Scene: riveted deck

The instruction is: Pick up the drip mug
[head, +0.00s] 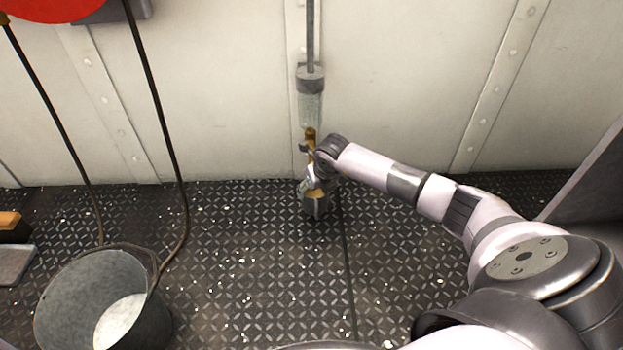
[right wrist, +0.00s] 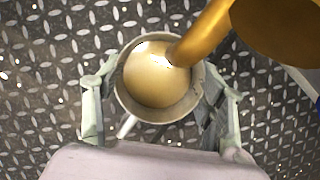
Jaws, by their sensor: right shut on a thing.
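The drip mug (right wrist: 122,98) is a grey round mug seen from above in the right wrist view, with tan liquid (right wrist: 158,78) inside. A brass spout (right wrist: 200,40) reaches over its rim. My right gripper (right wrist: 160,112) has a finger on each side of the mug and is shut on it. In the head view the mug (head: 316,208) shows small at the foot of the wall, partly hidden by my right gripper (head: 313,188). Whether the mug touches the floor is hard to tell. My left gripper is not in view.
A glass-and-metal fitting (head: 311,100) with a pipe hangs on the riveted wall (head: 230,90) directly above the mug. A metal bucket (head: 75,300) stands at the lower left beside hanging hoses (head: 160,100). The patterned deck (head: 250,260) between is clear.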

